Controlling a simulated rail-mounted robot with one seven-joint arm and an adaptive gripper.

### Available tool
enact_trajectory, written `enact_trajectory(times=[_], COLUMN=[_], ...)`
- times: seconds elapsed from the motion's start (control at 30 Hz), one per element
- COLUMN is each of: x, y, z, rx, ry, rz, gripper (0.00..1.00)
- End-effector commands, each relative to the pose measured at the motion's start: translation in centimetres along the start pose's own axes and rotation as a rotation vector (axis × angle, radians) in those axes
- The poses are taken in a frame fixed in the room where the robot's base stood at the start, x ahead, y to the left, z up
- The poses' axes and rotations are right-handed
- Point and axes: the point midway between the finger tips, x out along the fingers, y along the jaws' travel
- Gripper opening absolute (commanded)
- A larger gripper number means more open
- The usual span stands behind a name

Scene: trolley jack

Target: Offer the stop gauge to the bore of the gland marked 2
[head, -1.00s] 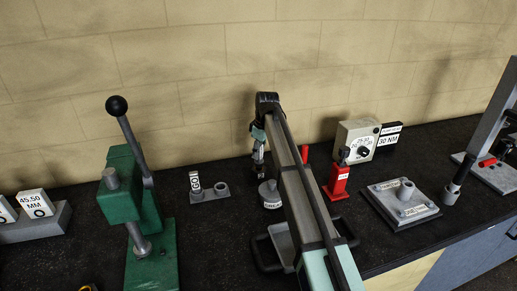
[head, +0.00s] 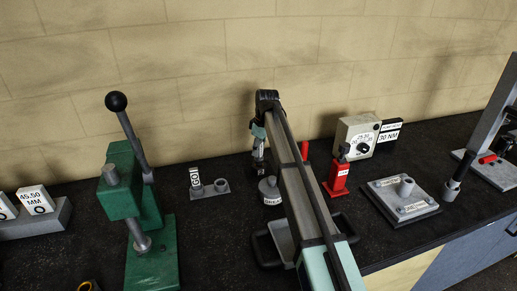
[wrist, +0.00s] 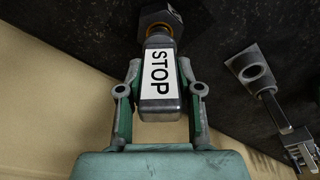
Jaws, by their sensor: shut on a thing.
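My gripper (wrist: 161,90) is shut on the stop gauge (wrist: 160,103), a grey block with a white STOP label, in the wrist view. The gauge's far end is close to a dark, faceted part (wrist: 178,14) with a brass-coloured ring (wrist: 160,32) at the top of that view. I cannot tell whether the gauge touches it or enters a bore. The gauge is too small to make out there.
A grey plate (head: 221,190) with a GO gauge (head: 195,177) and an empty-looking socket stands to the left. A green lever press (head: 127,185) is further left. A red jack (head: 338,177), dial box (head: 357,139) and grey block (head: 401,200) stand right.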

Motion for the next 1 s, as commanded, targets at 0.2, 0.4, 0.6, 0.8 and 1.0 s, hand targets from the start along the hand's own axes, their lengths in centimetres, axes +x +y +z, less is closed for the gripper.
enact_trajectory(times=[0.2,0.4,0.6,0.8,1.0], x=[0.23,0.45,0.53,0.56,0.64], y=[0.00,0.00,0.00,0.01,0.00], z=[0.03,0.06,0.07,0.07,0.09], rx=[0.000,0.000,0.000,0.000,0.000], ry=[0.000,0.000,0.000,0.000,0.000], rz=[0.000,0.000,0.000,0.000,0.000], gripper=[0.00,0.00,0.00,0.00,0.00])
